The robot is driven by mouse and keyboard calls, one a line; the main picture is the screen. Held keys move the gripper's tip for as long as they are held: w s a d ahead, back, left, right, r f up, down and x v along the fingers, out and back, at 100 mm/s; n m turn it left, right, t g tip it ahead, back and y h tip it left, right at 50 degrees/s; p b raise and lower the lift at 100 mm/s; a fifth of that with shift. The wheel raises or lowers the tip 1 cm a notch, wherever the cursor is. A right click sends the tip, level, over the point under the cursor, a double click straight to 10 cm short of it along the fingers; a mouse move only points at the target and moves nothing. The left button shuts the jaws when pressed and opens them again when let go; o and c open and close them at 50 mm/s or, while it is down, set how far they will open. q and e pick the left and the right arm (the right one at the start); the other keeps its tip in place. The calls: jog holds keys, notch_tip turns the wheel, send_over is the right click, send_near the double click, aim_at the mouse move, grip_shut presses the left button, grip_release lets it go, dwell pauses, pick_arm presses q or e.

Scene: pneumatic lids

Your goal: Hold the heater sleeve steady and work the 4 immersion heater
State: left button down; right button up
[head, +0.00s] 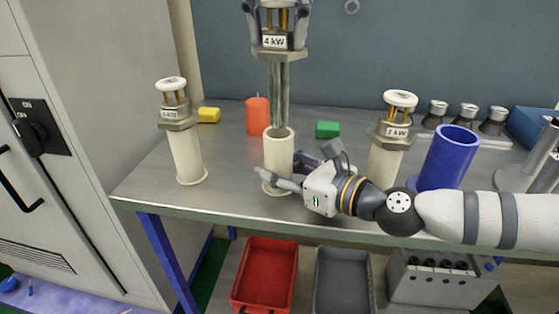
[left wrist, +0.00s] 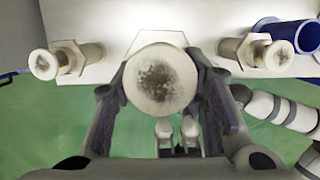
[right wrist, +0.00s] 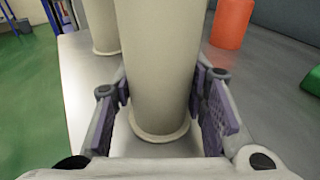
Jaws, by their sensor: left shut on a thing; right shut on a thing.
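The 4 kW immersion heater (head: 279,95) hangs upright above the middle cream heater sleeve (head: 279,152). Its rods reach down to the sleeve's open mouth, with most of their length showing above it. I cannot tell whether their ends are inside. My left gripper (head: 276,22) is shut on the heater's top, whose round, dark-smudged cap (left wrist: 160,80) fills the middle of the left wrist view. My right gripper (head: 281,179) is shut around the lower part of the sleeve, which stands upright between the fingers in the right wrist view (right wrist: 160,65).
Behind are a yellow block (head: 208,115), orange cylinder (head: 257,116) and green block (head: 327,129). A blue cylinder (head: 448,157) stands right. Red (head: 265,275) and grey (head: 342,285) bins sit below.

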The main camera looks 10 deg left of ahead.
jog(key=shift+f, duration=0.35)
jog(key=o, duration=1.3)
jog(key=shift+c, duration=0.2)
pick_arm(q)
jog(key=shift+w, duration=0.1)
pick_arm(e)
jog(key=shift+r, duration=0.15)
